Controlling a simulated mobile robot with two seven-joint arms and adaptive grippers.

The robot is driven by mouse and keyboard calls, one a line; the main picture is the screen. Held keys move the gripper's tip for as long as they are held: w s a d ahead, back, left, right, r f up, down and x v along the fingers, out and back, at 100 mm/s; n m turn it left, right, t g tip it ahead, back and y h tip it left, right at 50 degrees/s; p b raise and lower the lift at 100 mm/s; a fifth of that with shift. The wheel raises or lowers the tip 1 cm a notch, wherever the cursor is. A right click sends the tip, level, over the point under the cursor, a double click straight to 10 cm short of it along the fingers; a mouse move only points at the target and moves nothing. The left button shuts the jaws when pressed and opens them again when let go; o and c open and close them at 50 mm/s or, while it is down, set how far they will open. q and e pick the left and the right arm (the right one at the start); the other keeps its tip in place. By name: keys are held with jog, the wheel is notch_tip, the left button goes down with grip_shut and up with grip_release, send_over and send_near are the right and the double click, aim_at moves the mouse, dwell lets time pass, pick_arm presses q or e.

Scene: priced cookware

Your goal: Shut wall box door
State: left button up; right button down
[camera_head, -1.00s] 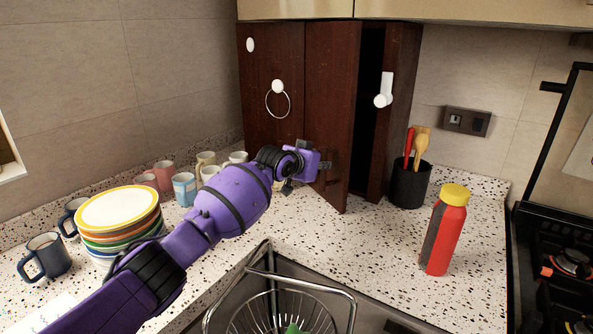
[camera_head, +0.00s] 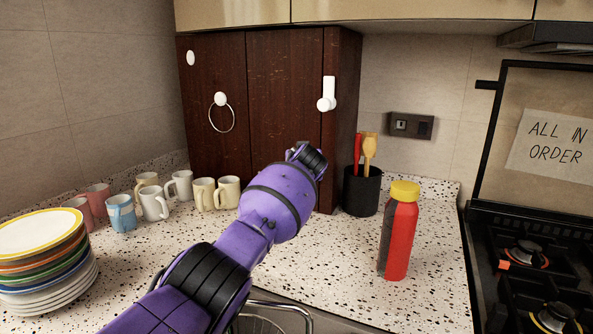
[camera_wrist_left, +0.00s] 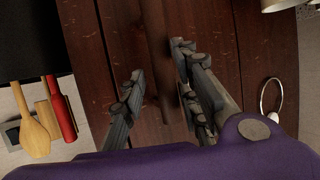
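The wall box (camera_head: 212,130) is a dark wood cabinet at the back of the counter, under the upper cupboards. Its right door (camera_head: 284,95) looks flush with the rest of the front in the head view, with no dark opening showing. A white latch handle (camera_head: 327,95) is at the box's right edge. My left arm reaches to the lower part of this door; my own wrist hides the fingers there. In the left wrist view my left gripper (camera_wrist_left: 158,65) has its fingers apart and empty, close to the dark wood (camera_wrist_left: 225,30). Contact cannot be told. My right gripper is not in view.
Several mugs (camera_head: 154,204) stand left of my arm, with a stack of plates (camera_head: 45,262) nearer. A black utensil holder (camera_head: 361,192) and a red bottle (camera_head: 399,235) stand on the right. A stove (camera_head: 530,270) is at the far right. The sink rack lies below my arm.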

pick_arm(q)
jog(key=shift+o, duration=0.3)
jog(key=v, duration=1.2)
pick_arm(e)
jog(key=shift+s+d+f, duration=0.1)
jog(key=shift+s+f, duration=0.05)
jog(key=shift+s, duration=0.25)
pick_arm(q)
jog(key=shift+s, duration=0.1)
